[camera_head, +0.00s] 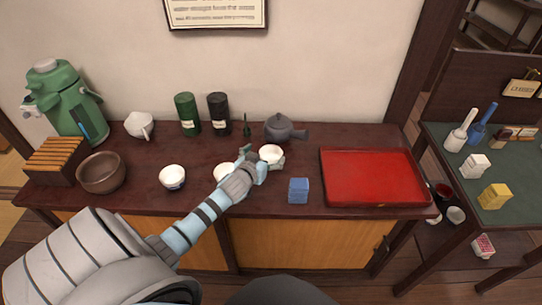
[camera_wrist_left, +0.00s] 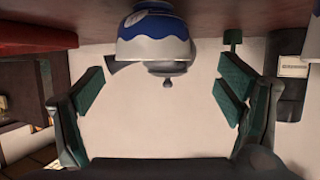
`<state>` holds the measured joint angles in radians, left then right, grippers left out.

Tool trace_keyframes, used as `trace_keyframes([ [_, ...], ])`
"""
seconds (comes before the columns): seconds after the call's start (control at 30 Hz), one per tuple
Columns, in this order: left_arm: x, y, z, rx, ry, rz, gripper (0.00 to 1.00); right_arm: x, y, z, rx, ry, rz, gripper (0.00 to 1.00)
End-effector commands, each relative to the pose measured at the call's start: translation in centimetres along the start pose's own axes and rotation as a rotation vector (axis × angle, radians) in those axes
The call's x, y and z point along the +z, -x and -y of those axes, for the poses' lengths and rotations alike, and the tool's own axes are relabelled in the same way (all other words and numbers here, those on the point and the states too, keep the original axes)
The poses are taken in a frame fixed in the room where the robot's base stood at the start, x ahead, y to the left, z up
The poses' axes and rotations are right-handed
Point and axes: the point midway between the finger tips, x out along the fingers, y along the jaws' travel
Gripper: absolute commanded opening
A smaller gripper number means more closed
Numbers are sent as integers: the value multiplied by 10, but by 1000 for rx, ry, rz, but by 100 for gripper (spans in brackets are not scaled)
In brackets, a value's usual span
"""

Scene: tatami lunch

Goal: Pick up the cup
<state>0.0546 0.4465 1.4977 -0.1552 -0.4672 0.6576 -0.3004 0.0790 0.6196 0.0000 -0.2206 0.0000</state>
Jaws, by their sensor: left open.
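A white cup (camera_head: 271,152) stands on the dark red-brown counter in the head view, just beyond my left gripper (camera_head: 262,162). In the left wrist view, which looks upside down, a white cup with a blue wavy band (camera_wrist_left: 155,40) shows at the top centre. It lies ahead of the gap between my left fingers (camera_wrist_left: 160,92), with no contact visible. My left gripper is open and empty. Two more white cups stand to the left, one (camera_head: 222,173) partly hidden by my left arm and one with blue (camera_head: 173,177) in the open. My right gripper is not visible.
A dark teapot (camera_head: 281,128) stands close behind the cup. A blue block stack (camera_head: 298,191) and a red tray (camera_head: 372,178) are to the right. Green (camera_head: 187,114) and black (camera_head: 218,114) canisters and a whisk (camera_head: 246,126) stand at the back. A brown bowl (camera_head: 101,173) is left.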

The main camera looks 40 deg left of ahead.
Motion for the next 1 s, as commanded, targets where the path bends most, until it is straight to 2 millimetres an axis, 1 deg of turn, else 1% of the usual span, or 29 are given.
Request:
trace_keyframes([
  [0.1, 7, -24, -6, 0, 5, 1, 87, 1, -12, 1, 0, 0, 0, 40],
  [0.2, 7, -41, -7, 0, 2, 1, 87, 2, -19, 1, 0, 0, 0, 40],
  [0.3, 6, -47, -7, 1, 1, 0, 87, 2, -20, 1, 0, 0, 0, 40],
  [0.47, 4, -46, -7, 1, 0, 0, 87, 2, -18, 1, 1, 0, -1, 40],
  [0.8, 5, -46, -7, 1, 0, 1, 32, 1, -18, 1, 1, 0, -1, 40],
  [1.0, 4, -46, -7, 1, 0, 1, 32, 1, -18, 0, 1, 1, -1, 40],
])
